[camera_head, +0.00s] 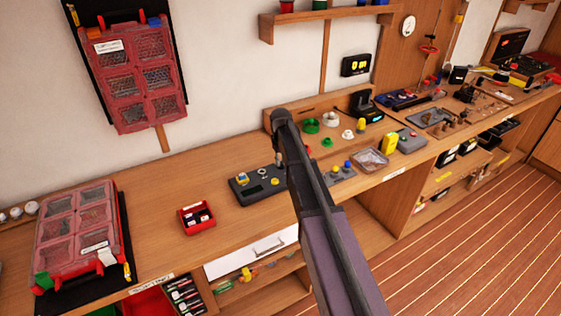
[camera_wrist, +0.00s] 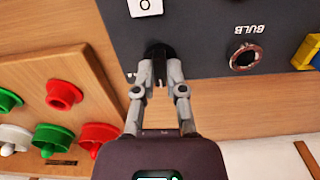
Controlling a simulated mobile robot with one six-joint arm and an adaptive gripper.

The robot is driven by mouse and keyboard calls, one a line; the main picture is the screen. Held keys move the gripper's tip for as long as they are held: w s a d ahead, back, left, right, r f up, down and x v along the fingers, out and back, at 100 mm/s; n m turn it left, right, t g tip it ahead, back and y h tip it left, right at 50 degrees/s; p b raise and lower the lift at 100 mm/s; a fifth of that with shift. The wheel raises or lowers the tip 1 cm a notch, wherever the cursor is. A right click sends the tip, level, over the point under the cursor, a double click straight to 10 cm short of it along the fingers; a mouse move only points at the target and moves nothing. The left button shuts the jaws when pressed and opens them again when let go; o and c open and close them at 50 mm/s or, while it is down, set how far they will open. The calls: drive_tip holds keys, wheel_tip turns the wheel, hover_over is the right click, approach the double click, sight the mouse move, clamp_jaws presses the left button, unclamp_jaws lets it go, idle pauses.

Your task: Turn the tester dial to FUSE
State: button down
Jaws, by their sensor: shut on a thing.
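The tester (camera_head: 257,196) is a dark grey box on the wooden bench, just left of my arm in the head view. In the wrist view its dark face (camera_wrist: 210,40) fills the top, with a metal ring socket (camera_wrist: 245,57) beside upside-down lettering BULB. A small black dial knob (camera_wrist: 160,52) stands on that face. My gripper (camera_wrist: 158,82) is shut on the knob, one grey finger on either side. The fingers partly cover the knob, so its pointer direction cannot be told. No FUSE lettering is readable. A white label with a round mark (camera_wrist: 145,6) lies close by.
A red box (camera_head: 184,225) of small cells stands left of the tester. Green and white round parts (camera_head: 311,126) sit on a wooden rack behind my arm. A clear tray (camera_head: 370,160) and a yellow device (camera_head: 389,144) lie to the right. The bench left of the tester is mostly bare.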

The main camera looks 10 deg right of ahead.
drive_tip(key=shift+n, duration=0.4)
drive_tip(key=c, duration=0.7)
unclamp_jaws()
drive_tip(key=shift+m, duration=0.3)
